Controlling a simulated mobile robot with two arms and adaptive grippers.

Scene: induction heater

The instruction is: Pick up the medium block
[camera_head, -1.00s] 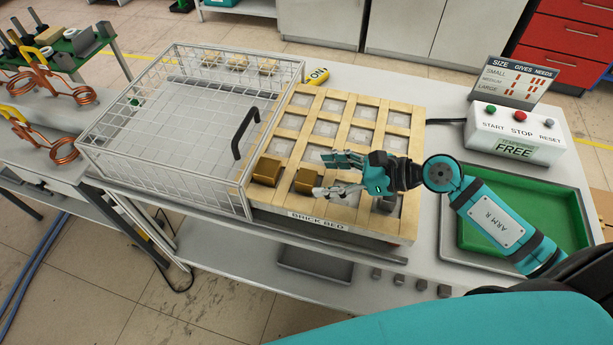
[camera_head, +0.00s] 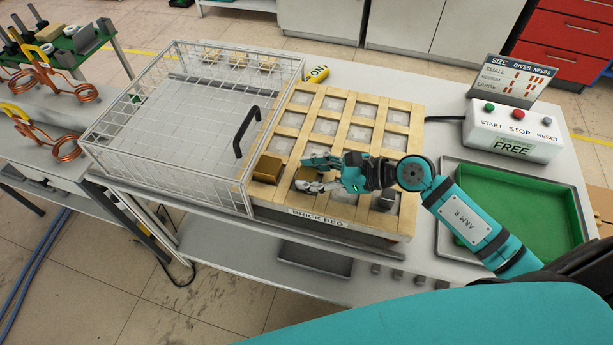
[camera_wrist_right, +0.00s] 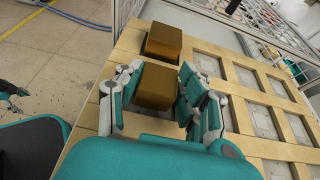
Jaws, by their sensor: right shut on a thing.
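A brass-coloured block (camera_head: 313,178), which I take for the medium one, sits in a front cell of the wooden grid on the brick bed (camera_head: 345,218). My right gripper (camera_head: 309,174) is around it, partly hiding it. In the right wrist view the fingers (camera_wrist_right: 160,88) are on either side of this block (camera_wrist_right: 155,86), shut on it. I cannot tell whether it is lifted. A larger brass-coloured block (camera_head: 267,168) is in the cell to the left, and shows beyond the gripper in the wrist view (camera_wrist_right: 164,42). A small grey block (camera_head: 386,201) is to the right.
A wire cage (camera_head: 168,185) with a black handle (camera_head: 246,132) stands left of the grid. A green tray (camera_head: 520,210) and a control box (camera_head: 514,134) are at the right. Most rear cells look free of blocks.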

